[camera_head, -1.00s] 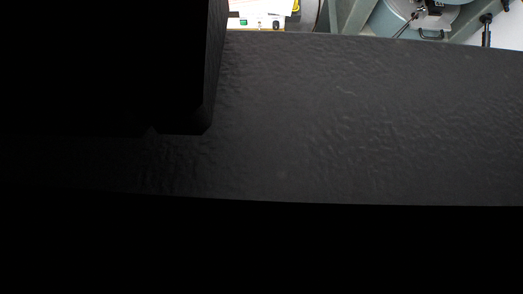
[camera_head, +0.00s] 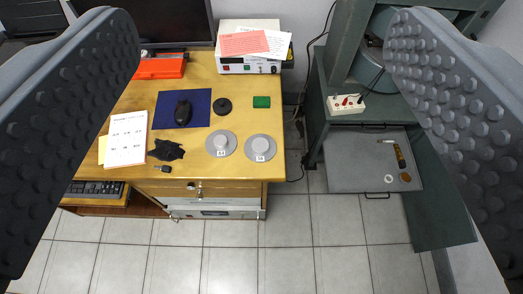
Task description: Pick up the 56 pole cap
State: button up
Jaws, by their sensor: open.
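Two round grey pole caps stand on the wooden desk near its front right corner. Each has a raised middle and a small white number label at its front. The left pole cap (camera_head: 221,142) and the right pole cap (camera_head: 261,147) sit side by side, a little apart. The labels are too small for me to read surely, so I cannot tell which is the 56 cap. My gripper (camera_head: 262,38) is open and empty. Its two dark, studded fingers frame the view at left and right, and both caps show between them, well beyond the fingers.
A green metal frame with a grey tray (camera_head: 350,170) stands at right. Tiled floor lies in front.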

aim_at(260, 148)
jog(key=z, duration=1.75)
jog(key=k, duration=1.45)
jog(key=u, duration=1.2)
jog(key=i, duration=1.7)
jog(key=z, duration=0.05)
